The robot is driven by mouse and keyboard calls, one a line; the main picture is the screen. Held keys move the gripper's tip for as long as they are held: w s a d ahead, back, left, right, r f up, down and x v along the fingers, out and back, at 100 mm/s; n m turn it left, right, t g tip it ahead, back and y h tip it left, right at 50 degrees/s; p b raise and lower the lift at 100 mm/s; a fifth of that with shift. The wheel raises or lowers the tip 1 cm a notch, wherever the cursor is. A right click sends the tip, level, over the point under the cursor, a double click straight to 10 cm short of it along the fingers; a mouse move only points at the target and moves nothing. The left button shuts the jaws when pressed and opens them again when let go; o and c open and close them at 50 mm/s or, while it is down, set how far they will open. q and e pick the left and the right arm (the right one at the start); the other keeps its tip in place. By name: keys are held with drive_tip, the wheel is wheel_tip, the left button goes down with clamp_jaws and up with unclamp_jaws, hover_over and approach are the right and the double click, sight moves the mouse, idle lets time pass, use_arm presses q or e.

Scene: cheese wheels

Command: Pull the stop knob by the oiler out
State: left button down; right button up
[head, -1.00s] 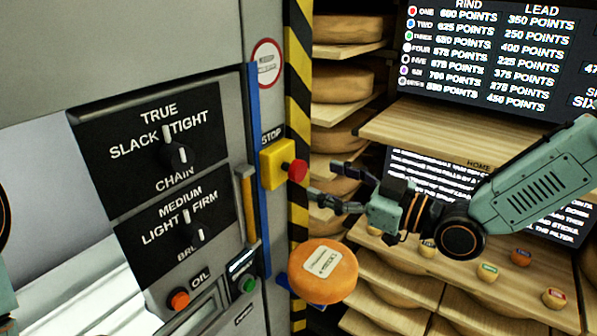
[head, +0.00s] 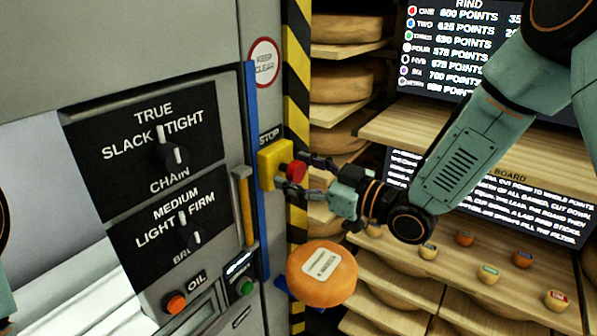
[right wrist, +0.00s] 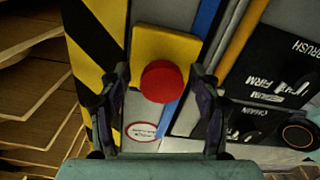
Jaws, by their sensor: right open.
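The red stop knob (head: 297,170) sticks out of a yellow box (head: 272,166) on the grey cabinet's edge, under the word STOP. My right gripper (head: 292,172) is open, with its fingers on both sides of the knob in the head view. In the right wrist view the red knob (right wrist: 162,82) shows between the two open fingers (right wrist: 162,98), in front of the yellow box (right wrist: 170,45). I cannot tell whether a finger touches it. My left gripper is not in view.
An orange cheese wheel (head: 322,274) sits just below the right gripper. Slack/tight (head: 172,156) and light/firm (head: 190,235) dials, an orange button (head: 175,302) and a green button (head: 246,287) are on the cabinet. Shelves of cheese wheels (head: 345,80) stand behind.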

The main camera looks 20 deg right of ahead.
drive_tip(key=shift+s+r, duration=0.1)
drive_tip(key=shift+s, duration=0.2)
drive_tip(key=shift+c, duration=1)
drive_tip(key=shift+w, duration=0.25)
drive_tip(key=c, duration=0.4)
drive_tip(key=shift+s, duration=0.1)
clamp_jaws()
